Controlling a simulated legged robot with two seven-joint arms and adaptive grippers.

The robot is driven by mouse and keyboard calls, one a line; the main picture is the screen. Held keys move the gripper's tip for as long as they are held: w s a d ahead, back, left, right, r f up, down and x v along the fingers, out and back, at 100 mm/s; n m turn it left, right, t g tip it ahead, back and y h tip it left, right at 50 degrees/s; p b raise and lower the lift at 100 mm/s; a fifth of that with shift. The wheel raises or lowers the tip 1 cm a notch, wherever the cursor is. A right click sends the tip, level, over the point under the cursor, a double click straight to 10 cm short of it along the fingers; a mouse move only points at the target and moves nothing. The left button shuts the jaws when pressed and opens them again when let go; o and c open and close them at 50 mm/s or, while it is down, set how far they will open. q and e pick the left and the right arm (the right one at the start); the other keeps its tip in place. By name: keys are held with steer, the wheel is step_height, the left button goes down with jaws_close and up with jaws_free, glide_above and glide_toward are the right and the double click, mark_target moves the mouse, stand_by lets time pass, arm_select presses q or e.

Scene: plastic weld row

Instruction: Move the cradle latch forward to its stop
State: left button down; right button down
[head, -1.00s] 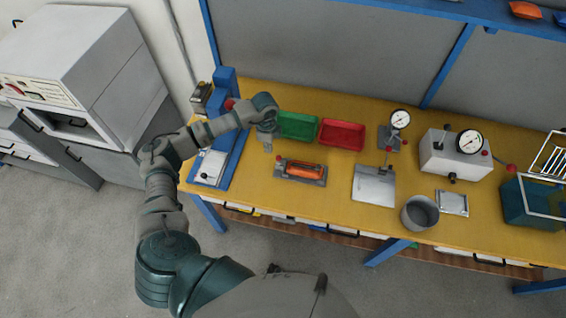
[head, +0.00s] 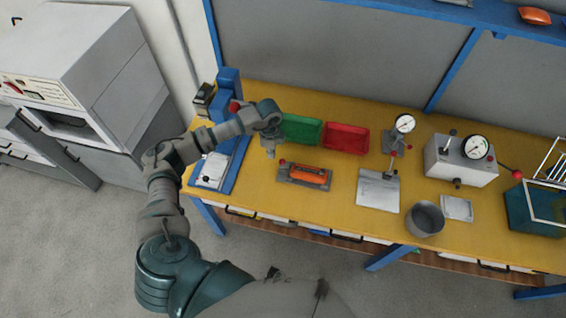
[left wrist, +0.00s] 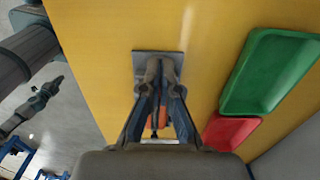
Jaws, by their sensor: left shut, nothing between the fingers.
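The cradle (head: 288,178) is a grey metal block on a flat base, lying on the yellow bench with an orange piece (head: 308,173) in it. A small red knob (head: 282,161) shows at its left end; I take it for the latch. My left gripper (head: 271,154) points down just left of and behind that knob, shut and empty. In the left wrist view the shut fingers (left wrist: 160,70) lie over the cradle plate (left wrist: 139,59) and hide most of the cradle and the latch. I cannot tell whether they touch the latch.
A green tray (head: 302,142) and a red tray (head: 365,142) stand behind the cradle. A blue press (head: 236,160) stands to the left. To the right are a metal plate (head: 378,205), a grey bucket (head: 425,230) and gauges. Bare bench lies in front of the cradle.

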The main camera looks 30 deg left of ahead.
arm_select(q)
steer(key=shift+f+b, duration=0.6)
steer(key=shift+f, duration=0.4)
steer(key=shift+a+f, duration=0.1)
steer(key=shift+f, duration=0.25)
steer(key=shift+f+b, duration=0.35)
steer(key=shift+f, duration=0.05)
steer(key=shift+d, duration=0.3)
arm_select(e)
steer(key=shift+s+d+f, duration=0.15)
steer(key=shift+s+f, duration=0.05)
steer(key=shift+f, duration=0.8)
arm_select(q)
steer(key=shift+d, duration=0.1)
arm_select(e)
steer(key=shift+r, duration=0.1)
